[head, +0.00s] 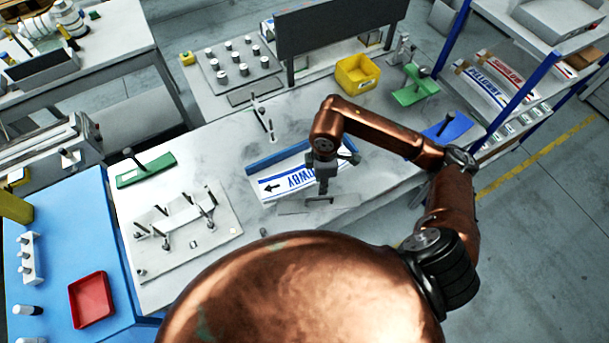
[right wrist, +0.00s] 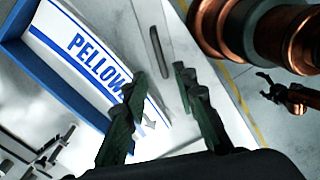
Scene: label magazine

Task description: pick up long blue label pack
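The long blue label pack (head: 283,183) is white with blue lettering, a blue stripe and an arrow. It lies on the grey-white table against a blue backing rail (head: 275,160). In the right wrist view the pack (right wrist: 88,52) fills the upper left, reading "PELLOW", with the rest hidden behind a finger. My right gripper (head: 323,185) hangs over the pack's right part and covers some lettering. In the wrist view its two dark fingers (right wrist: 163,88) are apart with nothing between them. I cannot tell its exact height above the pack. My left gripper is not in view.
A flat grey plate with a slot (head: 318,204) lies in front of the pack. A fixture plate with pins (head: 190,235) stands to the left, a yellow bin (head: 357,73) behind. A shelf at right holds blue-lettered (head: 480,85) and red-lettered packs (head: 503,69).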

